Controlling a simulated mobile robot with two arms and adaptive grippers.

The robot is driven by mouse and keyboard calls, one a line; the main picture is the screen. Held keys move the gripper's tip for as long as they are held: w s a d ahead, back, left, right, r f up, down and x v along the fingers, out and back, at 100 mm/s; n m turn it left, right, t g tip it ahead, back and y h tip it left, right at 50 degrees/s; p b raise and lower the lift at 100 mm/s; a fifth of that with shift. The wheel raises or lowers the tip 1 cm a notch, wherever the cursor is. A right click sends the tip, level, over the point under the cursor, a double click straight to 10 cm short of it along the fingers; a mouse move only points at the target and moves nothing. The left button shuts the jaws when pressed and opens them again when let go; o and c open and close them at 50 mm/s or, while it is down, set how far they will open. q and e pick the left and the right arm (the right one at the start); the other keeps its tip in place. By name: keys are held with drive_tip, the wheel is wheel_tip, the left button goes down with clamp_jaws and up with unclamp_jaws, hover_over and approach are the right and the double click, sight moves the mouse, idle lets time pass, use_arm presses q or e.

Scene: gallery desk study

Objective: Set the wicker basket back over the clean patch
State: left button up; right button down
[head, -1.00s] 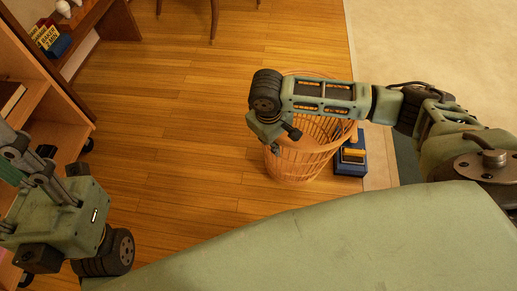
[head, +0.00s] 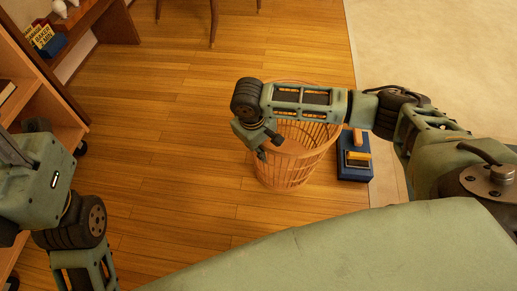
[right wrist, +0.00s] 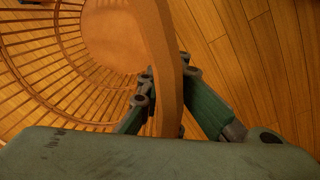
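The wicker basket (head: 296,165), an open round basket of orange-brown slats, is upright at the middle of the head view. My right forearm covers part of its rim. My right gripper (head: 268,146) is at the basket's near left side. In the right wrist view its fingers (right wrist: 168,72) are on either side of the basket's rim band and close against it. The basket's slats and round bottom (right wrist: 125,35) show at the upper left there. I cannot tell whether the basket touches the floor. No clean patch can be made out. My left arm is at the left edge; its gripper is out of view.
A dark blue box-like object (head: 355,172) with a yellow bar lies right of the basket, by the pale rug's edge (head: 430,45). Wooden shelves (head: 45,110) stand at the left. Chair legs (head: 213,25) are at the top. The wooden floor left of the basket is clear.

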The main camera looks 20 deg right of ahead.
drive_tip(key=shift+r, duration=0.1)
drive_tip(key=c, duration=2.4)
unclamp_jaws()
drive_tip(key=shift+c, duration=0.2)
drive_tip(key=o, duration=0.5)
drive_tip(key=shift+c, duration=0.2)
